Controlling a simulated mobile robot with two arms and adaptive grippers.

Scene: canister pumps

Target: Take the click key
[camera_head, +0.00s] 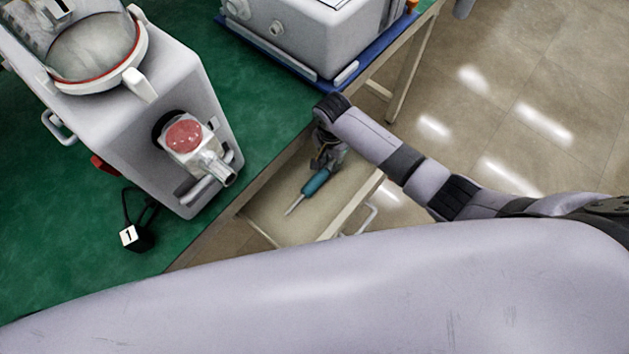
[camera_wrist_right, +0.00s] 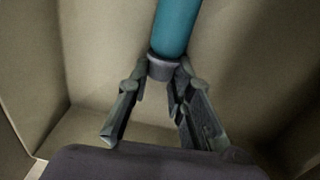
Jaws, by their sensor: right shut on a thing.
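The click key (camera_head: 315,184) has a teal handle and a thin pale metal shaft pointing to the lower left. It is in or just above the open drawer (camera_head: 275,215); I cannot tell if it touches the bottom. My right gripper (camera_head: 325,160) reaches down into the drawer and is shut on the end of the key. In the right wrist view the fingers (camera_wrist_right: 160,85) close at the grey collar of the teal handle (camera_wrist_right: 175,28). The shaft is out of that view. My left gripper is not in view.
A grey machine with a red-topped pump (camera_head: 184,135) stands on the green bench (camera_head: 60,240). A black block marked 1 (camera_head: 136,236) lies on the bench. A grey case (camera_head: 310,35) sits in a blue tray (camera_head: 335,82) behind the drawer. Tiled floor (camera_head: 520,90) is free at right.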

